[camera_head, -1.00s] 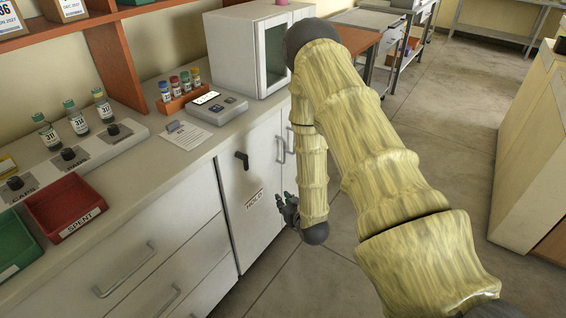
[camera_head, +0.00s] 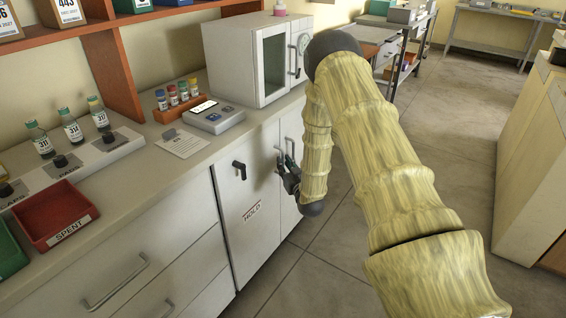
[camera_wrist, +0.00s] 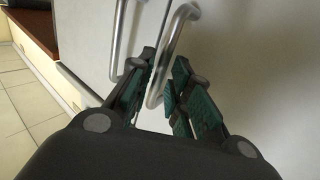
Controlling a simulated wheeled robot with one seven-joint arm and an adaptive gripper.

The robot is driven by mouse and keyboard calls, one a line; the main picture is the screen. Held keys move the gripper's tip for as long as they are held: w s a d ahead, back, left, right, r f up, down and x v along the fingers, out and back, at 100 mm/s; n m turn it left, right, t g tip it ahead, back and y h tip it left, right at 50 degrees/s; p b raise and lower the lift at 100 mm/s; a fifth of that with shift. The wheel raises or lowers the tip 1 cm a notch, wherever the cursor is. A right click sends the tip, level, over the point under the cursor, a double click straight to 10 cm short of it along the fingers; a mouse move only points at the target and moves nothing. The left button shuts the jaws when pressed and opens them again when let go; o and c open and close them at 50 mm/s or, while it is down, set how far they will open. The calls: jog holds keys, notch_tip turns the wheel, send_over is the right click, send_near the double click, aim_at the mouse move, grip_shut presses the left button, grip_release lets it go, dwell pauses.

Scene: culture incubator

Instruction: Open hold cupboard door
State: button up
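The hold cupboard door (camera_head: 243,235) is white with a HOLD label and looks closed in the head view. A black latch (camera_head: 239,168) sits near its upper left. A silver bar handle (camera_head: 279,158) stands at its right edge. My gripper (camera_head: 284,170) is at this handle, partly hidden by my arm. In the wrist view my gripper (camera_wrist: 164,72) has its dark green-padded fingers apart, with the lower part of a bar handle (camera_wrist: 157,90) between them. I cannot tell whether either pad touches the bar.
A second bar handle (camera_wrist: 118,40) stands beside the first, on the neighbouring door. The counter (camera_head: 150,185) above holds a red SPENT tray (camera_head: 50,222), vials and a small device (camera_head: 213,117). A white incubator (camera_head: 232,62) stands behind. Floor (camera_head: 455,130) to the right is clear.

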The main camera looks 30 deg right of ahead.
jog(key=shift+w+d, duration=0.2)
jog(key=shift+w, duration=0.9)
grip_shut()
